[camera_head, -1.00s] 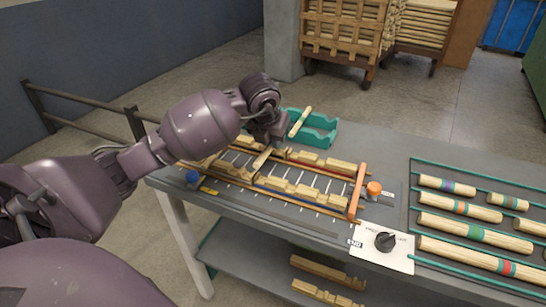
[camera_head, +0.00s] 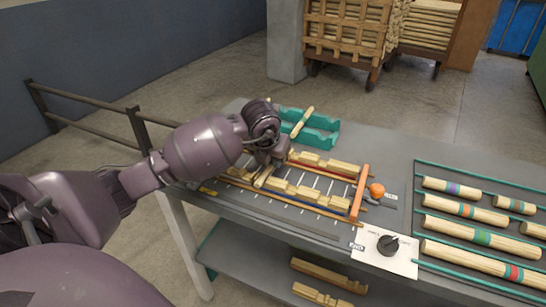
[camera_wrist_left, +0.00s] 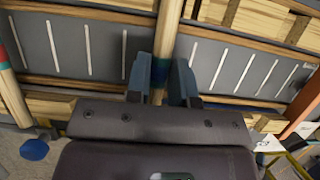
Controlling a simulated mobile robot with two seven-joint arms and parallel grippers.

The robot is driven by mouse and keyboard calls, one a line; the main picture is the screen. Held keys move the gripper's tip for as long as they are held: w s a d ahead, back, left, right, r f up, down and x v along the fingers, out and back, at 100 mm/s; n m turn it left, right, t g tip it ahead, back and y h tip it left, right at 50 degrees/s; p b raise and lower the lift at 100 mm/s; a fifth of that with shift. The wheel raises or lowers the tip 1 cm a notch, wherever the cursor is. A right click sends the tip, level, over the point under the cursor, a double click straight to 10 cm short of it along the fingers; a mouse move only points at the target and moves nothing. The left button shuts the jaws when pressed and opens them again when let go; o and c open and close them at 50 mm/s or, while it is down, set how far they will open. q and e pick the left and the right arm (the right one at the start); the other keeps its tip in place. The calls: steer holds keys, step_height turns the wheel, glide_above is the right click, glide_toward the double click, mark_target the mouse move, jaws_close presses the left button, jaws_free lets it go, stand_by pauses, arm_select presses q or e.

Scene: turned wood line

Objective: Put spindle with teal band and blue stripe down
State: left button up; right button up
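The pale wood spindle (camera_wrist_left: 166,35) runs lengthwise between the two blue-grey fingers of my left gripper (camera_wrist_left: 160,80) in the left wrist view. A teal and blue band shows on it between the fingertips. The fingers look closed against its sides. In the head view my left gripper (camera_head: 266,160) is low over the slotted rack, and the spindle (camera_head: 262,178) shows just below it, across the rack's near rail. Whether it rests on the rails is hard to tell. My right gripper is not in view.
The rack (camera_head: 315,187) has notched wood blocks and an orange end bar (camera_head: 359,193). Another banded spindle (camera_wrist_left: 12,95) lies left in the wrist view. A teal cradle (camera_head: 322,136) holds a spindle behind. Banded spindles (camera_head: 480,260) lie on the right; a dial plate (camera_head: 365,245) is in front.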

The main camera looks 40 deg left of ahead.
arm_select(q)
steer(key=o, duration=0.3)
steer(key=shift+r, duration=0.4)
steer(key=p+v, duration=0.2)
steer(key=v, duration=0.9)
steer(key=shift+s+d+r+p, duration=0.15)
steer(key=shift+s+r+p, duration=0.15)
steer(key=shift+r, duration=0.05)
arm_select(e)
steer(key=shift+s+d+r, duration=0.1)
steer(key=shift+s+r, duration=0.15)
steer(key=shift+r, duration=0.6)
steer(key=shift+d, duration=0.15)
